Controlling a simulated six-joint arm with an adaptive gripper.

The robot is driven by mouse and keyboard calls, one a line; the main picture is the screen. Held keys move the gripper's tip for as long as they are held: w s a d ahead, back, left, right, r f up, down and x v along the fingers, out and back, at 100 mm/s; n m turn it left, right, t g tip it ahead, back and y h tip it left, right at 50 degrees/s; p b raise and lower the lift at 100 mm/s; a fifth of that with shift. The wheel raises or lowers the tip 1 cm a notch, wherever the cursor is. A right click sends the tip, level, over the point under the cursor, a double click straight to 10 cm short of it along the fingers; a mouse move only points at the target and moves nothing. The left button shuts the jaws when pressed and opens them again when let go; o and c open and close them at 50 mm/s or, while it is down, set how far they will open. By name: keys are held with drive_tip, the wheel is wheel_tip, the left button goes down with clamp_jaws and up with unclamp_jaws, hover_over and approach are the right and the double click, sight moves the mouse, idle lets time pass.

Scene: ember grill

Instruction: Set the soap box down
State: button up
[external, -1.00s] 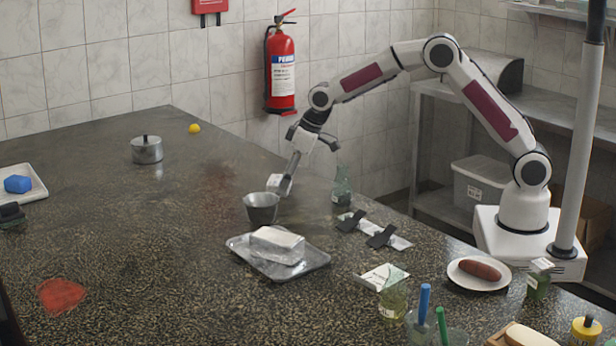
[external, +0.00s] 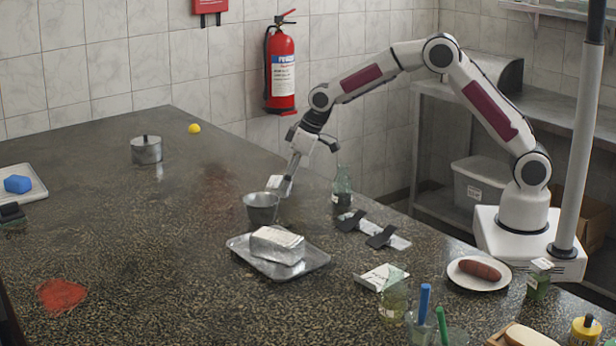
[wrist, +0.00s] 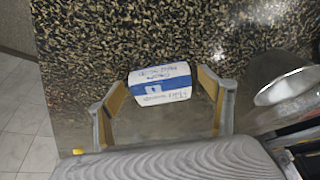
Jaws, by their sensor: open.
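The soap box, white with a blue band and printed writing (wrist: 160,83), lies on the speckled dark counter in the wrist view. It is between the two spread fingers of my gripper (wrist: 163,98), with a gap visible on both sides. In the external view the small pale box (external: 275,183) is at the fingertips of my gripper (external: 284,182), just behind the metal cup. My gripper is open and points down at the counter; the box looks released.
A metal cup (external: 262,208) stands close in front of the box. A tray (external: 310,263) with a wrapped block is nearer the camera. A glass bottle (external: 342,190) stands to the right. The counter to the left is mostly clear.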

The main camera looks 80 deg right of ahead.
drive_tip(key=v, duration=1.2)
drive_tip(key=shift+r, duration=0.15)
idle(0.6)
drive_tip(key=s+a+r, duration=0.2)
drive_tip(key=s+r, duration=0.2)
drive_tip(key=s, duration=0.6)
drive_tip(key=s+a+r, duration=0.1)
drive_tip(key=s+r, duration=0.4)
drive_tip(key=s, duration=0.5)
drive_tip(key=s+a+f, duration=0.1)
drive_tip(key=s+f, duration=0.1)
drive_tip(key=s, duration=0.8)
drive_tip(key=s+a+f+t, duration=0.1)
drive_tip(key=s+f, duration=0.1)
drive_tip(key=s, duration=0.9)
drive_tip(key=shift+f, duration=0.35)
